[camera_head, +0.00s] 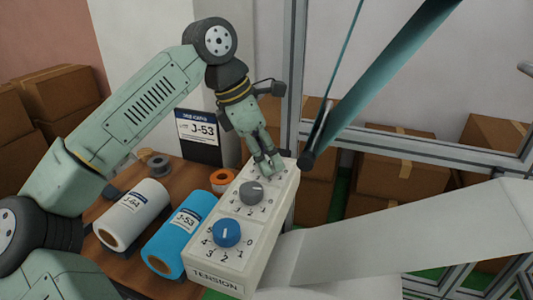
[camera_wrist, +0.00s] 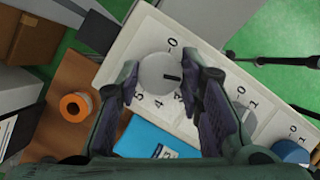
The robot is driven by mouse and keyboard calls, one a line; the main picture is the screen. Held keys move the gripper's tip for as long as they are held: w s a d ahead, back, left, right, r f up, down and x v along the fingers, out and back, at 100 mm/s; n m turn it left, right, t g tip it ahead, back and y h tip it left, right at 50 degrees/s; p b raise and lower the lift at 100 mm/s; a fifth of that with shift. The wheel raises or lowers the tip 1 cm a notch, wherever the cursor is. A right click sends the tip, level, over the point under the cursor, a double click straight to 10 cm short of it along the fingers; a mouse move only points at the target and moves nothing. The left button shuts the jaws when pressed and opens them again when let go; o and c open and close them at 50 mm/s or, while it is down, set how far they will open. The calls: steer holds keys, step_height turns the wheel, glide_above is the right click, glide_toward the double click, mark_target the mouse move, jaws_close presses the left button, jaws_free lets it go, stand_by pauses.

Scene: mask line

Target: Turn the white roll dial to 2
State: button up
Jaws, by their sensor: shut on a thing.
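The white roll dial (camera_wrist: 158,73) sits at the far end of the cream tension panel (camera_head: 245,215), which carries three dials. My gripper (camera_head: 266,166) is over that end, with its fingers mostly hiding the dial in the head view. In the wrist view my gripper (camera_wrist: 168,74) has one finger on each side of the dial and is shut on it. The dial's dark pointer mark points right, toward the right finger. A 0 shows above the dial and a 4 below it; the numbers to the right are hidden by the finger.
A grey dial (camera_head: 252,193) and a blue dial (camera_head: 227,233) are nearer on the panel. A blue roll (camera_head: 172,232), a white roll (camera_head: 133,213) and an orange tape roll (camera_head: 222,180) lie on the wooden table. A dark slanted bar (camera_head: 385,85) is close right of my gripper.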

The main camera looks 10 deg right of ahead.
steer(key=o, duration=1.1)
steer(key=shift+o, duration=0.2)
steer(key=v, duration=1.2)
